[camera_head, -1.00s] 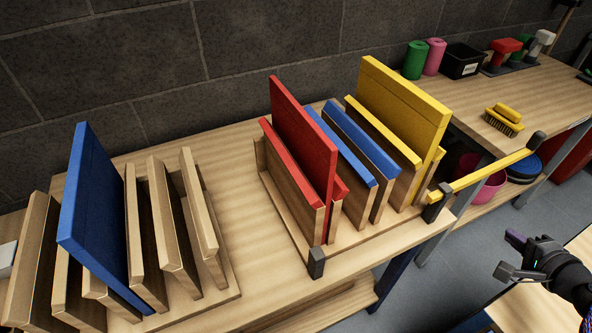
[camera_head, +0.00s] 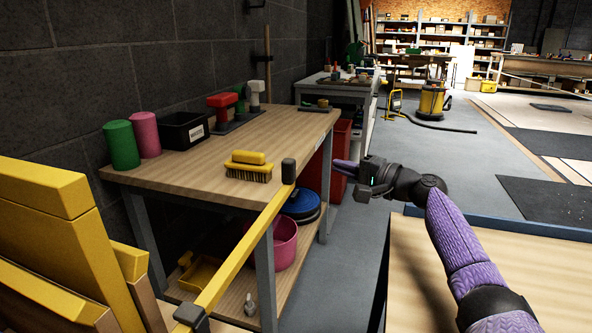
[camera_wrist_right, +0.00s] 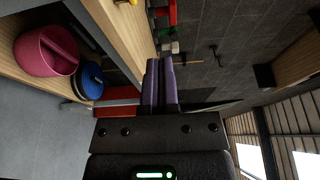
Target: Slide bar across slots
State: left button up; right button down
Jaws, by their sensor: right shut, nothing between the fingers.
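The yellow bar (camera_head: 240,252) runs from the yellow slotted rack at lower left out towards the shelf table. It has a dark end cap (camera_head: 288,170) at its far end and a dark block (camera_head: 190,317) near its near end. Yellow panels (camera_head: 40,215) stand in the rack at the left edge. My right gripper (camera_head: 345,166) is to the right of the bar's far cap, apart from it, shut and empty. Its purple fingers (camera_wrist_right: 161,85) show pressed together in the right wrist view. The other racks and my left gripper are out of view.
A wooden table (camera_head: 210,160) holds green and pink rolls, a black box, a yellow brush (camera_head: 249,165) and red and white tools. A pink bucket (camera_head: 284,243) sits on its lower shelf. Another wooden tabletop (camera_head: 450,275) is at lower right. Grey floor between is clear.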

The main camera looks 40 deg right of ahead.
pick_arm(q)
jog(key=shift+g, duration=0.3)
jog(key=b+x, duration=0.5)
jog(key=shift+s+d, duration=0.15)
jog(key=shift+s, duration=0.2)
pick_arm(e)
jog(key=w+a, duration=0.5)
jog(key=w, duration=0.2)
